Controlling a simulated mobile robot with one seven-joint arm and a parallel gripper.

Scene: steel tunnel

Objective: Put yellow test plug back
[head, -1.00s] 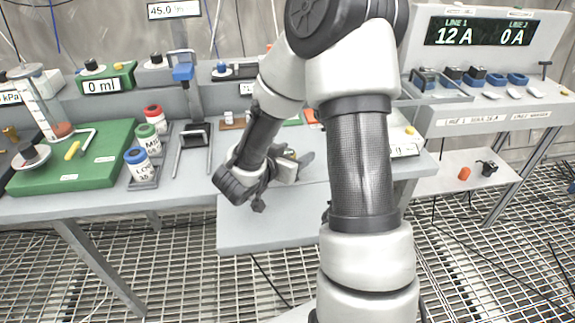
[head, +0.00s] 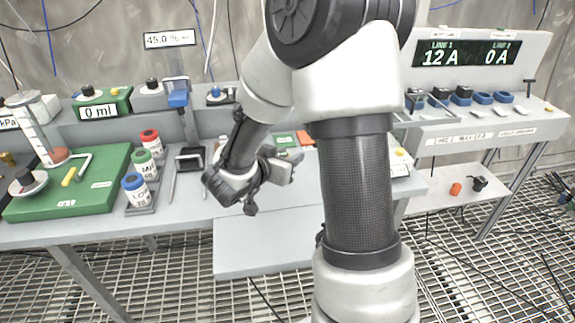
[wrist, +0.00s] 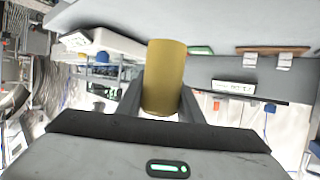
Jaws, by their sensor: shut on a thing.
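The yellow test plug (wrist: 165,75) is a plain yellow cylinder in the wrist view, held between the two dark fingers of my gripper (wrist: 162,103). In the head view my gripper (head: 286,168) is above the grey bench, right of the bottles, pointing away to the right. The plug cannot be made out clearly there. No socket for it can be clearly identified.
Bottles with red, green and blue (head: 134,181) caps stand left of my arm, near a green board (head: 110,170). A blue-topped stand (head: 178,97) rises behind them. The front bench shelf (head: 265,245) is clear. A panel reading 12 A (head: 465,52) is at the right.

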